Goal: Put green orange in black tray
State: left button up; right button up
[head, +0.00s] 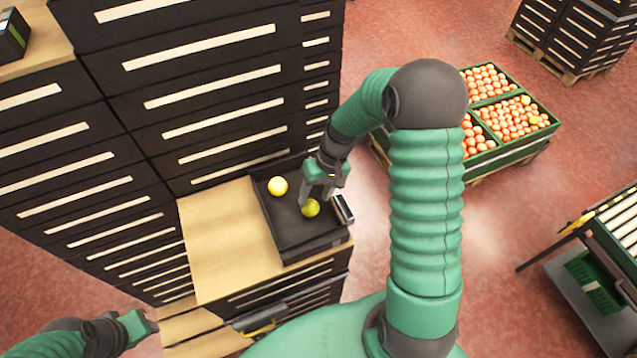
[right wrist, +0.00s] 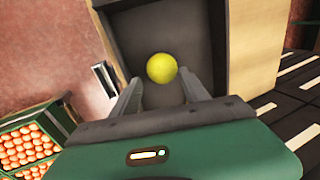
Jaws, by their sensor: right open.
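The black tray (head: 275,222) stands on a wooden surface. My right gripper (head: 318,196) is over the tray, open and empty, close to the green orange. In the right wrist view the green orange (right wrist: 161,68) looks yellow and shows just past and between my open fingers (right wrist: 163,92); the tray (right wrist: 210,45) is behind it. The yellow orange is out of sight there. My left gripper (head: 138,326) is at the lower left, away from the tray; its jaws are unclear.
Tall stacks of black crates (head: 210,80) rise behind and left of the tray. Bare wood (head: 225,235) is free left of it. Green crates of oranges (head: 505,118) stand at the back right, and a cart (head: 590,260) is at the far right.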

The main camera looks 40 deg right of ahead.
notch_tip(320, 180, up, 9)
jog(key=b, duration=0.1)
jog(key=s+a+f+n+h, duration=0.1)
jog(key=s+a, duration=0.2)
jog(key=s+a+f+n+t+h, duration=0.1)
jog(key=s+a, duration=0.2)
jog(key=a, duration=0.1)
jog(key=s+a+f+n+t+h, duration=0.1)
jog(key=s+a, duration=0.2)
jog(key=a, duration=0.1)
jog(key=shift+s, duration=0.4)
jog(key=shift+w+d+f, duration=0.1)
jog(key=shift+w, duration=0.25)
jog(key=shift+s+d, duration=0.1)
jog(key=shift+d, duration=0.15)
jog(key=shift+a, duration=0.25)
